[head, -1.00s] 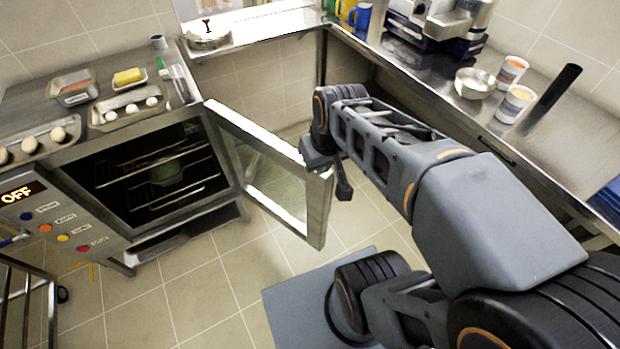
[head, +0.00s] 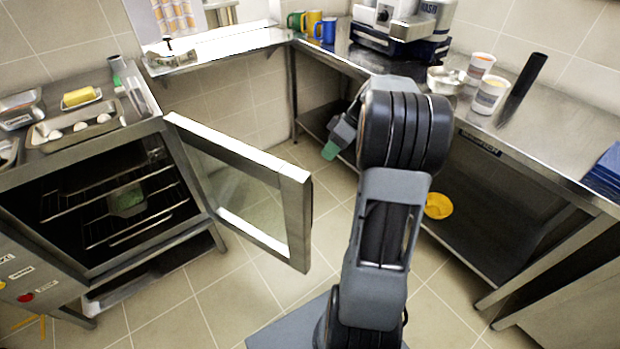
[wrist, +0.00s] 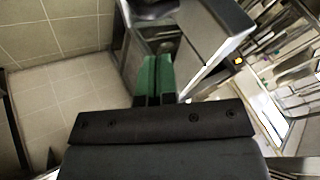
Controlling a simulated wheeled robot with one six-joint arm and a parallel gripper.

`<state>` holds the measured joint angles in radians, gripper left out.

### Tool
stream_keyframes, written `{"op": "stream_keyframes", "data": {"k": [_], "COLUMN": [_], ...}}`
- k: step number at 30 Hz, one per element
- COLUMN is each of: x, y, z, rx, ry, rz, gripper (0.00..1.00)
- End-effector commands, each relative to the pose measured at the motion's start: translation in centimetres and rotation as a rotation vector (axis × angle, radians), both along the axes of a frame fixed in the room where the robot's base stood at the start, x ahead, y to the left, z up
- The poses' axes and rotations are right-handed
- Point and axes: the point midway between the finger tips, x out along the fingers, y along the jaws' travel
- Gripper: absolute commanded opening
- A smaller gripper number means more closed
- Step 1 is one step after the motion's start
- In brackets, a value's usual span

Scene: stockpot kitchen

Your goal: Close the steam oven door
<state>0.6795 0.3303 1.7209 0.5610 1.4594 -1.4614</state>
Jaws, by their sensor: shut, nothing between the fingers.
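The steam oven (head: 90,262) stands at the left with its dark cavity and wire racks showing. Its glass-paned door (head: 296,222) is swung wide open towards the middle of the floor. My gripper (head: 330,151), with green fingertips, is to the right of the door's free edge and apart from it in the head view. In the wrist view the green fingers (wrist: 154,80) are together with nothing between them. A pale panel edge (wrist: 212,62), probably the door, runs close to the right of the fingers. Whether they touch it I cannot tell.
A steel counter (head: 560,140) runs along the right, with tubs (head: 489,95) and a dark cylinder (head: 524,75) on it. A yellow bowl (head: 438,206) sits on its lower shelf. Trays of food (head: 80,126) rest on top of the oven. Tiled floor (head: 180,290) is clear before the oven.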

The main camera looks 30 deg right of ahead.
Motion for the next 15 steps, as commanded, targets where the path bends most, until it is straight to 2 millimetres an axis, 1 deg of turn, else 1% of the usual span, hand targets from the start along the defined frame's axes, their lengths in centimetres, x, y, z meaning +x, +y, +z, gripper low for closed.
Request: {"op": "stream_keyframes", "data": {"k": [1,3,9,15], "x": [0.1,0.2,0.6,-0.6], "y": [0.7,1.5,3.6,5.8], "z": [-1.0,-2.1,-4.9,-4.8], "rx": [0.001,0.001,0.001,-0.001], "ry": [0.003,0.003,0.004,0.001], "rz": [0.002,0.001,0.002,-0.001], "gripper": [0.00,0.00,0.00,0.00]}}
